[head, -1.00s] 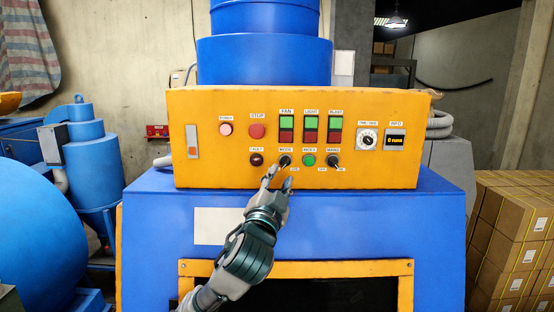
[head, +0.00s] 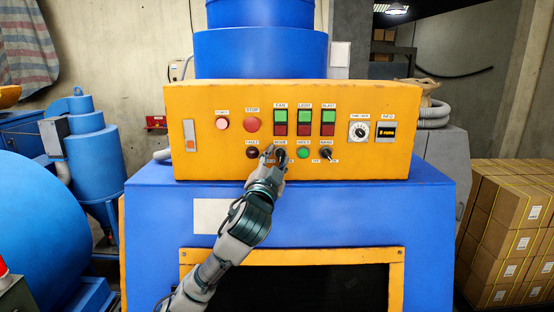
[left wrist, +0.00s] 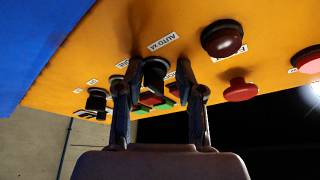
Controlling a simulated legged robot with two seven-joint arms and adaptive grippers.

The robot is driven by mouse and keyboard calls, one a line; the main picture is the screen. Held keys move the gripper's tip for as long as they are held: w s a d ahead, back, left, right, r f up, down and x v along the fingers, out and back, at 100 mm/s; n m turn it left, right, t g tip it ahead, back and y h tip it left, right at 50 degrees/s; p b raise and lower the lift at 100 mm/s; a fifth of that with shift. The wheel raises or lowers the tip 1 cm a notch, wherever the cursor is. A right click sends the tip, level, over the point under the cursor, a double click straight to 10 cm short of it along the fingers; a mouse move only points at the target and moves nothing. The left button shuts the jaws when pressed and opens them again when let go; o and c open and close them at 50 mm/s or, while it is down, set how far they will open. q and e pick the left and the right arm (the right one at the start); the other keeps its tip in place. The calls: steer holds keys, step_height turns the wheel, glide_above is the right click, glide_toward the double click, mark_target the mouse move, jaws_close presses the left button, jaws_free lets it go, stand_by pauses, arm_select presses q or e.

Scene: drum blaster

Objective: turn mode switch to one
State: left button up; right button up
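The mode switch is a black knob on the lower row of the orange panel (head: 230,105), below the label MODE; it is mostly hidden by my fingers in the head view. In the left wrist view the black knob (left wrist: 155,72) stands between my two fingers. My left gripper (head: 275,155) is open around the knob, and it also shows in the left wrist view (left wrist: 160,85). A gap seems to show on each side of the knob. The knob's exact setting cannot be told. My right gripper is not in view.
Left of the switch is the dark red fault button (head: 252,153). Right of it are a green button (head: 303,153) and another black switch (head: 326,153). A red stop button (head: 252,125) and coloured push-button pairs sit above. Stacked boxes (head: 500,230) stand at the right.

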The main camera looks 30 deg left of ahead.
arm_select(q)
steer(key=shift+w+d, duration=0.2)
steer(key=shift+d, duration=0.15)
steer(key=shift+d+r, duration=0.1)
steer(key=shift+d, duration=0.15)
steer(key=v, duration=1.1)
steer(key=shift+s+f, duration=0.3)
steer(key=shift+s, duration=0.05)
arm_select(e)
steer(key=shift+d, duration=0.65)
